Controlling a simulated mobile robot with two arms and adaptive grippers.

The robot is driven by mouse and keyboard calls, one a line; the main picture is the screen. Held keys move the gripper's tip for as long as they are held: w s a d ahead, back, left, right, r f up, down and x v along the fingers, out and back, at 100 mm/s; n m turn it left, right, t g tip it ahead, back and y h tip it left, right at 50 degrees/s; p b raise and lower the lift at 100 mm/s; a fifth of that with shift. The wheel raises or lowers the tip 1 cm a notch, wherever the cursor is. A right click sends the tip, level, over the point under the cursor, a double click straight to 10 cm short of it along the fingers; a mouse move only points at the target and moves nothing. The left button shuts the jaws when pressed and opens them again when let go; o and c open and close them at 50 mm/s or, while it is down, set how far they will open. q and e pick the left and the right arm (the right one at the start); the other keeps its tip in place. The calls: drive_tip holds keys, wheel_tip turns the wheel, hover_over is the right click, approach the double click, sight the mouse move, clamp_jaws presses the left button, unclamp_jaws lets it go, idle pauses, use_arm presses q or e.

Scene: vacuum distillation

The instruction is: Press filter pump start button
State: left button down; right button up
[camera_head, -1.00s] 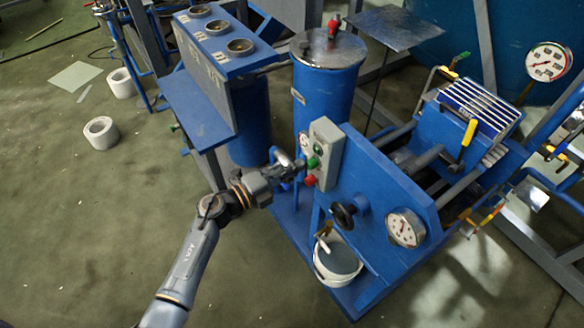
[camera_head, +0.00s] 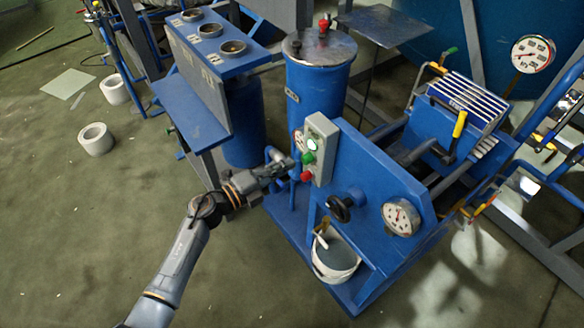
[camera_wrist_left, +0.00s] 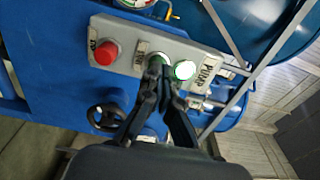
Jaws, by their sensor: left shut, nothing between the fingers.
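The filter pump's grey control box (camera_head: 321,142) is on the blue machine's front panel. It carries a white lit lamp (camera_head: 312,143) at the top, a green button (camera_head: 308,158) below it and a red button (camera_head: 306,176) lowest. My left gripper (camera_head: 288,163) is shut and empty, just left of the green button with a small gap. In the left wrist view, the shut fingertips (camera_wrist_left: 164,76) partly cover the green button (camera_wrist_left: 157,61). The glowing lamp (camera_wrist_left: 185,70) is beside a PUMP label, and the red button (camera_wrist_left: 106,52) is farther left. My right gripper is not in view.
A black handwheel (camera_head: 340,207) and a pressure gauge (camera_head: 401,217) stick out of the panel below the box. A white bucket (camera_head: 336,262) stands under them. A blue cylinder (camera_head: 316,95) stands behind. The floor at left is mostly open.

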use_arm(q)
drive_tip(key=v, duration=1.1)
drive_tip(key=a+f+n+t+y, duration=0.2)
drive_tip(key=a+f+n+y, duration=0.15)
drive_tip(key=f+n, duration=0.35)
drive_tip(key=a+f+n+t+y, duration=0.1)
drive_tip(key=a+f+n+y, duration=0.3)
drive_tip(key=f, duration=0.5)
drive_tip(key=s+a+f+n+g+y, duration=0.4)
drive_tip(key=s+f+n, duration=0.5)
drive_tip(key=f, duration=0.7)
drive_tip(key=s+f+n+g+y, duration=0.1)
drive_tip(key=s+f+n+g, duration=0.1)
drive_tip(key=s, duration=0.9)
drive_tip(key=s+a+f+n+g+y+p, duration=0.1)
drive_tip(key=s+f+n+g, duration=0.1)
drive_tip(key=s+f, duration=0.5)
drive_tip(key=s+f+n+g+y, duration=0.1)
drive_tip(key=s+f+g, duration=0.3)
drive_tip(key=s, duration=1.1)
drive_tip(key=shift+a+f+n+g+p, duration=0.35)
drive_tip(key=shift+f+n, duration=0.2)
drive_tip(key=shift+n, duration=0.15)
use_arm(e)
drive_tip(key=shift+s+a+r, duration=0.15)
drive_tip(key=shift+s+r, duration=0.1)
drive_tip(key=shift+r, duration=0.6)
